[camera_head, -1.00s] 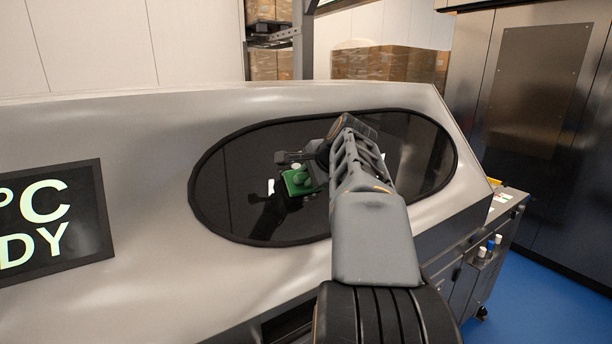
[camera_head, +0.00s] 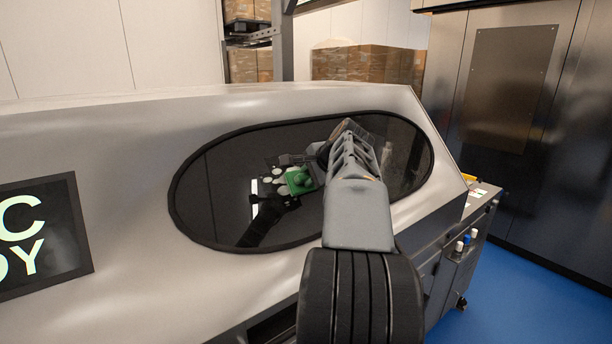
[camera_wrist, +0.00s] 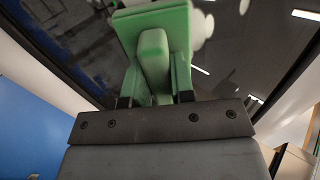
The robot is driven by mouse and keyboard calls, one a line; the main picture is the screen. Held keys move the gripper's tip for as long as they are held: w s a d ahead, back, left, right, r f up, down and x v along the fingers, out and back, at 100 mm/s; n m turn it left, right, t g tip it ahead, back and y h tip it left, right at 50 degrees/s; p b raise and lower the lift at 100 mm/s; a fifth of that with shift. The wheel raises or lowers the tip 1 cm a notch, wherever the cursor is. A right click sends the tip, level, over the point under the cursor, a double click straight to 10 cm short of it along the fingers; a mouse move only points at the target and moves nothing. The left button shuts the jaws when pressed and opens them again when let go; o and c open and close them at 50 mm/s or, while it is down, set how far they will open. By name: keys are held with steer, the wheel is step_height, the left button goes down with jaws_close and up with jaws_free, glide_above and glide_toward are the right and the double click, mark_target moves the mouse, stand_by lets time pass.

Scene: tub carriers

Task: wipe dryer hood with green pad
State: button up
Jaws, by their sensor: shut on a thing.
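The green pad (camera_head: 299,181) is in my gripper (camera_head: 309,168), in front of the dark oval window of the dryer hood (camera_head: 130,150). In the wrist view the pad (camera_wrist: 152,25) fills the upper middle, its handle between the jaws of my gripper (camera_wrist: 155,98). The gripper is shut on that handle. The pad is at or very close to the glass (camera_head: 225,190); I cannot tell whether it touches. Pale round spots (camera_head: 268,180) show on the window just left of the pad. My arm hides part of the window's right side.
A display panel (camera_head: 40,240) is on the hood at the left. A cart (camera_head: 462,250) with small bottles stands at the right, beside a tall dark cabinet (camera_head: 510,120). Shelves with boxes (camera_head: 365,63) are behind. Blue floor shows at the lower right.

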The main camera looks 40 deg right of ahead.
steer(key=shift+s+d+p, duration=0.2)
steer(key=shift+d+p, duration=0.6)
steer(key=shift+d, duration=0.85)
steer(key=shift+w+r+p, duration=0.65)
steer(key=shift+r+p, duration=0.15)
steer(key=shift+p, duration=0.25)
steer(key=shift+w+a+f+b, duration=0.15)
steer(key=shift+a+b, duration=0.15)
steer(key=shift+a, duration=0.45)
steer(key=shift+w+a+b, duration=0.1)
steer(key=shift+a+b, duration=0.2)
steer(key=shift+a, duration=0.45)
steer(key=shift+w+a+b, duration=0.2)
steer(key=shift+a+b, duration=0.1)
steer(key=shift+a, duration=1.55)
steer(key=shift+w+a+b, duration=0.2)
steer(key=shift+a+b, duration=0.1)
steer(key=shift+a, duration=1.5)
steer(key=shift+w+a, duration=0.15)
steer(key=shift+a, duration=0.7)
steer(key=shift+w+a, duration=0.15)
steer(key=shift+a, duration=0.7)
steer(key=shift+w+r+p, duration=0.6)
steer(key=shift+r+p, duration=0.3)
steer(key=shift+p, duration=0.05)
steer(key=shift+s+d+f, duration=0.1)
steer(key=shift+s+d, duration=0.1)
steer(key=shift+d, duration=1.65)
steer(key=shift+d, duration=0.1)
